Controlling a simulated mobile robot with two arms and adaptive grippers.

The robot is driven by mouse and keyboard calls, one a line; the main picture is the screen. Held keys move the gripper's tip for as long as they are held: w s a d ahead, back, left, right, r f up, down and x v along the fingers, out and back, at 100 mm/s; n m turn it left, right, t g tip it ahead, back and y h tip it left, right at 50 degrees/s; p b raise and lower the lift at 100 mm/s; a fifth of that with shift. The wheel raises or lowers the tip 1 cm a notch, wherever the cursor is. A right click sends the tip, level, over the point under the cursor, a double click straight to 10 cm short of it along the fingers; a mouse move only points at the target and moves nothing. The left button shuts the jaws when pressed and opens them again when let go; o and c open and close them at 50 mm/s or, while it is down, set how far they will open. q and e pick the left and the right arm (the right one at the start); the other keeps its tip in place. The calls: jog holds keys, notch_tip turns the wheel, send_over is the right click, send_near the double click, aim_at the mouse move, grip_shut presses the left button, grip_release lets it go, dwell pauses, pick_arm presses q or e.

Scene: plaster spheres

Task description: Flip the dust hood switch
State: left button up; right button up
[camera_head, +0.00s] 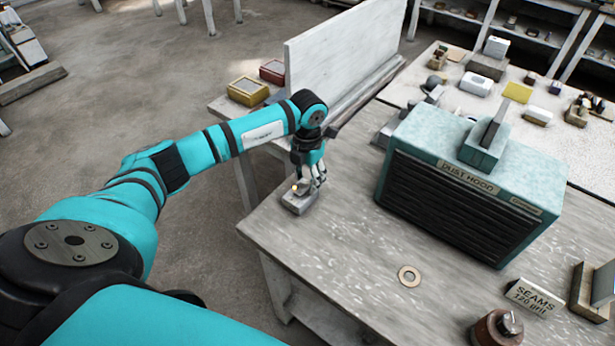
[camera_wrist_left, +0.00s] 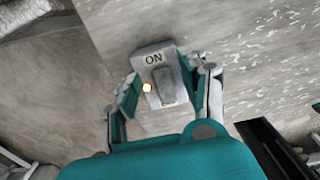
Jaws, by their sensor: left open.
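The dust hood (camera_head: 520,165) is a teal box with a dark slatted front and a "DUST HOOD" label, on the workbench. A small grey switch box (camera_head: 297,205) with a glowing yellow light sits near the bench's left edge. In the left wrist view the switch box (camera_wrist_left: 152,58) bears the word "ON", with the lit lamp (camera_wrist_left: 147,87) beside a raised grey switch piece (camera_wrist_left: 166,86). My left gripper (camera_head: 310,184) points down right over the switch box. In the left wrist view its open fingers (camera_wrist_left: 168,88) lie either side of the switch piece; contact cannot be told. My right gripper is out of view.
The workbench (camera_head: 345,245) is bare between switch and dust hood. A flat ring (camera_head: 409,276), a "SEAMS 120 grit" block (camera_head: 534,298) and a round knobbed item (camera_head: 497,328) lie at the front right. A tall pale board (camera_head: 340,50) stands behind my gripper.

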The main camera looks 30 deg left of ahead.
pick_arm(q)
jog(key=shift+f, duration=0.65)
grip_shut()
